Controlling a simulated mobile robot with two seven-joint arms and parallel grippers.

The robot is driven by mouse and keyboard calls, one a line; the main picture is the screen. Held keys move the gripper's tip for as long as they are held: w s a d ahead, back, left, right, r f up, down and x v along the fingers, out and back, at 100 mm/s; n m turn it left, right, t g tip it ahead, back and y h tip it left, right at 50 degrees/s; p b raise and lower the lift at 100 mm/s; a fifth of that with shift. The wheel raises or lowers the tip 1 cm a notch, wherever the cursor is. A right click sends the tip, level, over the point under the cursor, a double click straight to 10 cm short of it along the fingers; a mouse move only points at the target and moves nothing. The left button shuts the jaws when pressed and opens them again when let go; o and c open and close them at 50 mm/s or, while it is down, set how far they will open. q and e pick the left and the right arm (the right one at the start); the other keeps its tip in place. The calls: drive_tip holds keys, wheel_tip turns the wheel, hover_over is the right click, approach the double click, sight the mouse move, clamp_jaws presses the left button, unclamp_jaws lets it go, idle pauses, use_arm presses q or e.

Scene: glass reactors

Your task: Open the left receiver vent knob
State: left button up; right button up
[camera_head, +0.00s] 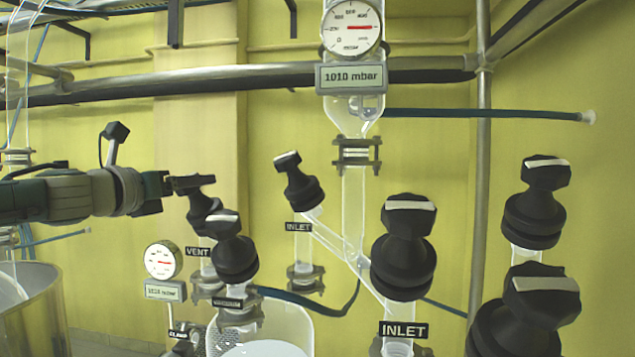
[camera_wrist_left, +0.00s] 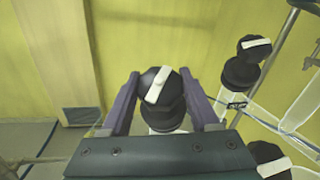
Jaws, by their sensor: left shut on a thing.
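The black vent knob (camera_head: 203,212) stands above the "VENT" label (camera_head: 198,252), left of centre in the head view. My left gripper (camera_head: 172,184) reaches in from the left and is shut on this knob at its top. In the left wrist view, the knob (camera_wrist_left: 163,90) sits between the two purple-grey fingers of the gripper (camera_wrist_left: 160,78). A white stripe on its top runs at a slant, from lower left to upper right. The far finger is mostly hidden in the head view. My right gripper is in neither view.
The black vacuum knob (camera_head: 235,255) stands close in front of the vent knob. Inlet knobs (camera_head: 298,182) (camera_head: 403,248) and other black knobs (camera_head: 534,205) stand to the right. A small gauge (camera_head: 162,261) is below my arm. Glass tubing and metal rails surround them.

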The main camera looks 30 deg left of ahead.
use_arm(q)
drive_tip(key=c, duration=0.8)
drive_tip(key=shift+r+n+y+p, duration=0.2)
drive_tip(key=shift+n+y+p, duration=0.4)
drive_tip(key=shift+p, duration=0.3)
drive_tip(key=n+g+y+p, duration=0.2)
drive_tip(key=n+p, duration=0.1)
drive_tip(key=n+g+y+p, duration=0.1)
drive_tip(key=n+y+p, duration=0.2)
drive_tip(key=shift+r+g, duration=0.1)
drive_tip(key=shift+g, duration=0.3)
drive_tip(key=shift+n+g+y+p, duration=0.8)
drive_tip(key=shift+n+g, duration=0.1)
drive_tip(key=shift+n, duration=0.2)
drive_tip(key=shift+f+n+g+y, duration=0.25)
drive_tip(key=shift+n+g+y, duration=0.15)
drive_tip(key=shift+n+g, duration=0.5)
drive_tip(key=shift+f+n+g, duration=0.1)
drive_tip(key=shift+n+g, duration=0.3)
drive_tip(key=shift+n, duration=0.2)
drive_tip(key=shift+f+n+g+y+b, duration=0.15)
drive_tip(key=shift+n+g+y+b, duration=0.25)
drive_tip(key=shift+n+g+b, duration=0.45)
drive_tip(key=shift+s+a+n+g+b, duration=0.15)
drive_tip(key=shift+n+g+b, duration=1)
drive_tip(key=shift+b, duration=0.5)
